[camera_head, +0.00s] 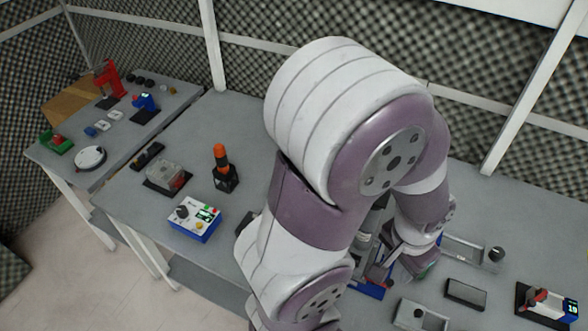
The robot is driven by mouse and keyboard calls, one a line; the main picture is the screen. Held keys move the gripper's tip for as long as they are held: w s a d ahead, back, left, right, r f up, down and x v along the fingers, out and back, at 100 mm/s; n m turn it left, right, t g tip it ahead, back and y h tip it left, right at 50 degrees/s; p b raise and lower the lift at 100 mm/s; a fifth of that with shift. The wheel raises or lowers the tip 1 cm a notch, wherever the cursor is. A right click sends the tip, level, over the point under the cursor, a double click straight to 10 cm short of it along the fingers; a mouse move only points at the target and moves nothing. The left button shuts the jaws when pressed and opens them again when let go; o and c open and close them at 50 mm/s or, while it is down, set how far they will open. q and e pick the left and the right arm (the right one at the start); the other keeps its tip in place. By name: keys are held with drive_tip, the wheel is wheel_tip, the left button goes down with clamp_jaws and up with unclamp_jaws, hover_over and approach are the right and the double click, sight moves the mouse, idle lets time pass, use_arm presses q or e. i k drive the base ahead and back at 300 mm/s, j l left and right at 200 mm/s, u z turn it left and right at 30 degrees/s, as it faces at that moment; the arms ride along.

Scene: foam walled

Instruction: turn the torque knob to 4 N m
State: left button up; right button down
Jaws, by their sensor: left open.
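My left arm fills the middle of the view. Its gripper (392,264) is low over the table, partly covered by the arm, and its jaws are open. A blue device (372,290) shows just below the gripper, mostly hidden, so I cannot tell whether they touch. A white and blue control box (203,229) with a dark knob (182,212) and a lit green display stands to the left, apart from the gripper. I cannot read its labels or setting, nor tell which knob is the torque knob. My right gripper is not in view.
An orange and black tool (221,163) stands upright behind the control box. A clear-lidded box (165,176) is to its left. A red-handled device (541,297) with a blue display is at the far right. Dark and grey trays lie nearby. Bare table lies around the orange tool.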

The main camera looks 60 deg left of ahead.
sight(182, 211)
drive_tip(key=u, duration=2.95)
